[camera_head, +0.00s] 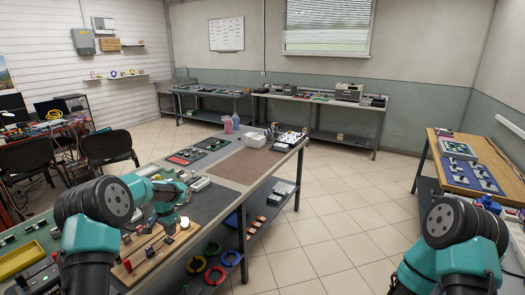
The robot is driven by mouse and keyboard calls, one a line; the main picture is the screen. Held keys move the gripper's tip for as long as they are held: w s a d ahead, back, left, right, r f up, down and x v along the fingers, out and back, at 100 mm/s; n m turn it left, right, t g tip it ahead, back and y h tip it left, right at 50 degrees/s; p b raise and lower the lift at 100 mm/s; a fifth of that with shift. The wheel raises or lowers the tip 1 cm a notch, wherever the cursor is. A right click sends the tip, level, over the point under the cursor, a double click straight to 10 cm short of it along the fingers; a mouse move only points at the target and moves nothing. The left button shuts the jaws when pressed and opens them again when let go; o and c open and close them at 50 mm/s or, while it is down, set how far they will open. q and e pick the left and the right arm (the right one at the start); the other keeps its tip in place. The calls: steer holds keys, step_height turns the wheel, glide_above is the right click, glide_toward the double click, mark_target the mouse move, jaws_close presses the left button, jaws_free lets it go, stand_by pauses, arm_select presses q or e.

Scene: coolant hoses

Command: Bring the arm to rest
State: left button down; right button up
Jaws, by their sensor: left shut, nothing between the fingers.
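My left arm comes in from the left and reaches over the long workbench (225,172).
A brown board with small fittings (152,252) lies near my left arm. A yellow tray (20,260) is at the far left. A wooden table (460,178) stands right, with clear floor between.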

arm_select(q)
steer(key=s+d+f+n+h, duration=0.2)
steer(key=s+d+f+h, duration=0.1)
steer(key=s+d+f, duration=1.2)
steer(key=s+d+f+n, duration=0.2)
steer(key=s, duration=0.8)
steer(key=s+d+f+n, duration=0.2)
steer(key=s+d, duration=0.1)
steer(key=s, duration=0.8)
steer(key=shift+f+n+t, duration=0.35)
steer(key=shift+n+t, duration=0.05)
steer(key=shift+s+d, duration=0.1)
